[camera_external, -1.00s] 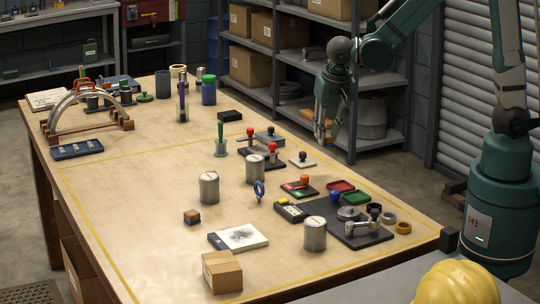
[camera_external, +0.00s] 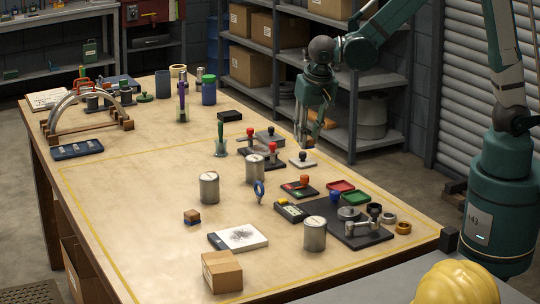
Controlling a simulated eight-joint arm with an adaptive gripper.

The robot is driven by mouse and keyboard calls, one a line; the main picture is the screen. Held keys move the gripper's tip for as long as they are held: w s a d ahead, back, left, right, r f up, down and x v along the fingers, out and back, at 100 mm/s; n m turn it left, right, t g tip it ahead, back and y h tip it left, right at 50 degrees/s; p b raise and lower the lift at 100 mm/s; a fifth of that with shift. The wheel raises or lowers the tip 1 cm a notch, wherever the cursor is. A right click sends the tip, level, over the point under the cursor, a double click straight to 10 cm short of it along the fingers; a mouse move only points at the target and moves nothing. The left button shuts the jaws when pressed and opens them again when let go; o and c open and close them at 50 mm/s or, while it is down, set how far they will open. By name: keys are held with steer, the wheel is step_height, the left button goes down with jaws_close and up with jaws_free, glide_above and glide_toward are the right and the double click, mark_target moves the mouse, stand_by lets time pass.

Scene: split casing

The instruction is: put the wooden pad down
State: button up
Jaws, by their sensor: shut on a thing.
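My gripper (camera_external: 307,138) hangs pointing down over the far right edge of the workbench, above and behind a white pad with a dark knob (camera_external: 302,160). It is shut on a small tan piece, the wooden pad (camera_external: 311,126), which is mostly hidden between the fingers. The held piece is clear of the bench top. Its exact height is hard to judge from this one view.
The workbench (camera_external: 130,200) has free room at its left and middle. Metal cans (camera_external: 209,188), red-knobbed tools (camera_external: 272,150), a dark plate with small parts (camera_external: 360,232) and a cardboard box (camera_external: 222,272) stand on it. Shelving (camera_external: 290,110) rises behind.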

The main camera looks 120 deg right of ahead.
steer(key=w+a+r+n+p, duration=0.1)
steer(key=w+a, duration=0.3)
steer(key=w, duration=0.6)
steer(key=w+a+r+n+p, duration=0.15)
steer(key=w+a, duration=0.25)
steer(key=w, duration=0.6)
steer(key=w+a+f+n+t+p, duration=0.1)
steer(key=w+a+n, duration=0.2)
steer(key=w+a, duration=1.3)
steer(key=w, duration=0.2)
steer(key=shift+w+f+t, duration=0.3)
steer(key=shift+t, duration=0.1)
glide_above(224, 236)
steer(key=a, duration=0.1)
steer(key=shift+s+a+f+p, duration=0.1)
steer(key=shift+s+f+p, duration=0.1)
steer(key=shift+f, duration=1.4)
steer(key=shift+s+f+p, duration=0.1)
steer(key=shift+f+p, duration=0.05)
steer(key=shift+f, duration=1.4)
steer(key=shift+f, duration=1.85)
steer(key=shift+f, duration=0.2)
